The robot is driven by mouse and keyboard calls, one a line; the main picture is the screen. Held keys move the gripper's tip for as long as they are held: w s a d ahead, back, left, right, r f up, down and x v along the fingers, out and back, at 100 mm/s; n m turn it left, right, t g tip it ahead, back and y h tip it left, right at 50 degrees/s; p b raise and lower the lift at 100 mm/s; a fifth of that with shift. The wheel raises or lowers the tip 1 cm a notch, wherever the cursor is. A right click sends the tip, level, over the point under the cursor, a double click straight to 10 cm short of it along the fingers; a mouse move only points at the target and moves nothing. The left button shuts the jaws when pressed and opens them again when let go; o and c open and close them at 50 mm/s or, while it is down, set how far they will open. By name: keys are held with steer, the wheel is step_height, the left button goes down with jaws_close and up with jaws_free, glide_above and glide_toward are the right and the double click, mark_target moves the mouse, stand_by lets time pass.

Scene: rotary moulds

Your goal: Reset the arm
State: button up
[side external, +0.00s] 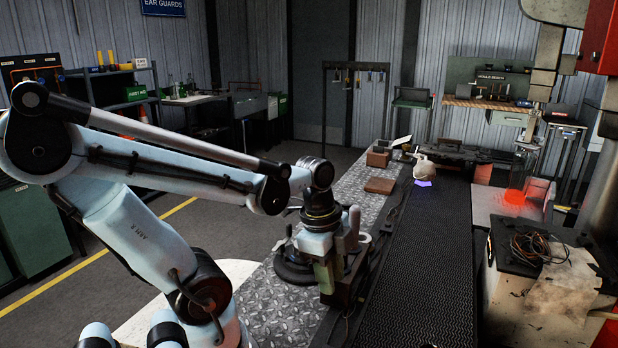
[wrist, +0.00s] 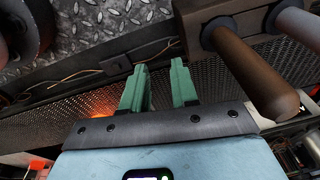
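My gripper (wrist: 160,84) shows in the wrist view as two green fingers with a clear gap between them and nothing held. In the side external view my gripper (side external: 326,274) hangs low over the near end of the diamond-plate bench, pointing down, beside the dark mesh belt. A brown block with rounded wooden handles (wrist: 252,72) is to the right of the fingers in the wrist view, apart from them. In the side view a dark brown block (side external: 347,288) sits just right of my gripper, partly hidden by it.
The diamond-plate bench (side external: 268,300) runs alongside the mesh belt (side external: 424,265). Brown blocks (side external: 380,185) and a pale vessel (side external: 425,168) stand farther back. A glowing orange area (side external: 520,197) and a cabinet with cables (side external: 530,245) are right of the belt. The belt's near stretch is clear.

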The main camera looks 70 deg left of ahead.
steer(key=w+d+r+n+t, duration=0.4)
steer(key=w+d+n+t, duration=0.1)
steer(key=n, duration=0.5)
steer(key=shift+w+d+r+t+y, duration=0.2)
steer(key=shift+w+r+t+y, duration=0.15)
steer(key=shift+w, duration=0.45)
